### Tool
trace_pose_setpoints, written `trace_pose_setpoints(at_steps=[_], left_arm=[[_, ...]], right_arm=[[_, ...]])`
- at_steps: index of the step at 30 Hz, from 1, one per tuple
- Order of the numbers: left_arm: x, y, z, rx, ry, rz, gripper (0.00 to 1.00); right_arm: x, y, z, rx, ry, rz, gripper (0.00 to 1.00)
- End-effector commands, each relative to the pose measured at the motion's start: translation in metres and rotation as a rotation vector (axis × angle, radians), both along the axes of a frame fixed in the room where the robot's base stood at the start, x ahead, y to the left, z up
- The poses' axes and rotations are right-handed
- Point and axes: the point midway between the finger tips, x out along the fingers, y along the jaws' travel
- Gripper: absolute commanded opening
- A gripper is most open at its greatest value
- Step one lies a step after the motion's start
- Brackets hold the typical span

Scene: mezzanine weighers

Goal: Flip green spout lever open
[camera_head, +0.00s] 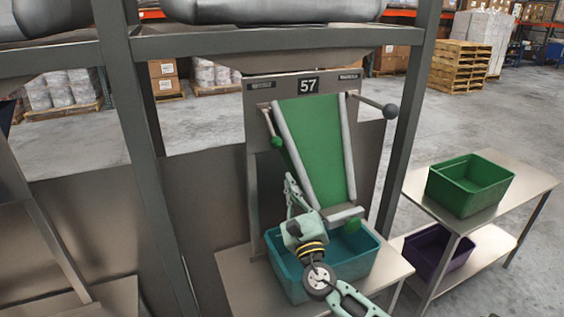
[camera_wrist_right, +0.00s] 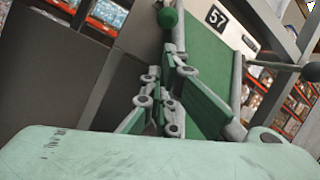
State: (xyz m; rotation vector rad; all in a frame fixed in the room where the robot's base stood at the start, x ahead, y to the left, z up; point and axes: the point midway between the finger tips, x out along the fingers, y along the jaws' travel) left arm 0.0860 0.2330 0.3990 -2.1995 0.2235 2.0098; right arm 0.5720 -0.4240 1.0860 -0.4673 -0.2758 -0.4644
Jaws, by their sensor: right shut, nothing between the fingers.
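The green spout (camera_head: 318,140) slopes down below the "57" plate, between two grey side rails. A lever with a green ball knob (camera_head: 276,142) is at its left side, pointing downward; the knob also shows at the top of the wrist view (camera_wrist_right: 167,18). My right gripper (camera_head: 291,182) is shut and empty, in front of the spout's left rail and below the left knob. In the right wrist view its fingers (camera_wrist_right: 173,52) point up just under the knob; contact cannot be told. My left gripper is not in view.
A lever with a dark grey ball (camera_head: 390,111) sticks out right of the spout. A teal bin (camera_head: 369,254) stands under the spout on a metal table. A green bin (camera_head: 470,183) and a purple bin (camera_head: 438,252) are on a bench at right. A steel post (camera_head: 408,120) stands near.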

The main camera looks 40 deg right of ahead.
Motion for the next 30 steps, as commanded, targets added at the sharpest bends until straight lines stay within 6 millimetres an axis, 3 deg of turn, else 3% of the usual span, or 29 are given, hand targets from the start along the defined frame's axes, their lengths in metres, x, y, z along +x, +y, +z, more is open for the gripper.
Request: trace_pose_setpoints(at_steps=[5,18,30], left_arm=[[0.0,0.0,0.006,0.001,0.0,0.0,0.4],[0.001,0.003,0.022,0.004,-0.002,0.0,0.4],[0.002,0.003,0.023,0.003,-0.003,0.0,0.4]], right_arm=[[0.013,-0.005,0.007,0.0,-0.001,0.001,0.0],[0.076,-0.032,0.032,0.002,0.0,0.0,0.0],[0.086,-0.036,0.035,0.004,0.0,0.0,0.0]])
